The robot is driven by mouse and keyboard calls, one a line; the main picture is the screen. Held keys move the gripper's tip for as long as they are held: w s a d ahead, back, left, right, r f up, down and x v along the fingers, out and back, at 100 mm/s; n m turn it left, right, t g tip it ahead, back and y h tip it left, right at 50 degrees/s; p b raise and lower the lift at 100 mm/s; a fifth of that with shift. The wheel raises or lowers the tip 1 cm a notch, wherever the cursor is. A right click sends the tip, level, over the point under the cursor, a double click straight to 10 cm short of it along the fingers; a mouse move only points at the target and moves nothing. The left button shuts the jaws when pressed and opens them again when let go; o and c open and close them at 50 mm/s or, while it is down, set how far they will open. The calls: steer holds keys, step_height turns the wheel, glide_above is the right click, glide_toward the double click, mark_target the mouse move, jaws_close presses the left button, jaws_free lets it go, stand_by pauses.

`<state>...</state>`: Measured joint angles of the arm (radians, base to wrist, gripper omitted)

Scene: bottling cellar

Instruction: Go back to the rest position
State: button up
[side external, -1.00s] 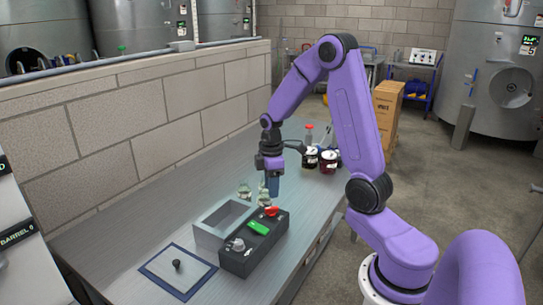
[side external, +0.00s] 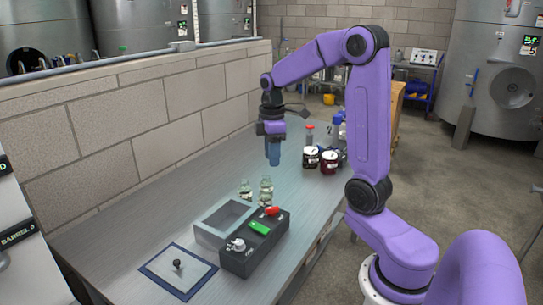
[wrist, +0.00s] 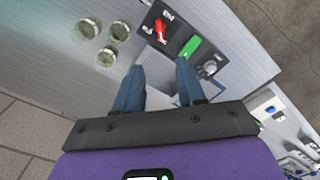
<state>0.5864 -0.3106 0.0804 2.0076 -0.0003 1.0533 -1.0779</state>
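My gripper (side external: 273,158) hangs in the air above the workbench (side external: 160,205), pointing down. In the wrist view its two blue fingers (wrist: 160,92) are spread apart with nothing between them. Below it in the side view stand small glass jars (side external: 265,190), which also show in the wrist view (wrist: 118,32). A dark control box (side external: 240,262) with a red switch (side external: 271,211), a green button (side external: 259,228) and a grey knob (side external: 237,245) lies nearer the front. The gripper is apart from all of these.
An open grey bin (side external: 206,237) sits beside the control box. A blue-edged mat (side external: 160,270) with a small black knob (side external: 178,264) lies at the front left. Dark lidded jars (side external: 329,162) and bottles stand at the back right. A block wall (side external: 165,110) borders the bench's left side.

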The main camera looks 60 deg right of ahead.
steer(key=s+a+n, duration=0.1)
steer(key=s+a, duration=0.3)
steer(key=a, duration=0.4)
steer(key=s+a+n, duration=0.1)
steer(key=s+a, duration=0.2)
steer(key=a, duration=0.4)
steer(key=s+a+f, duration=0.1)
steer(key=s+a, duration=0.2)
steer(key=s, duration=0.5)
steer(key=s+a+f+n, duration=0.1)
steer(key=s+a, duration=0.1)
steer(key=s, duration=0.6)
steer(key=shift+s+a+f, duration=0.2)
steer(key=shift+a+f, duration=0.2)
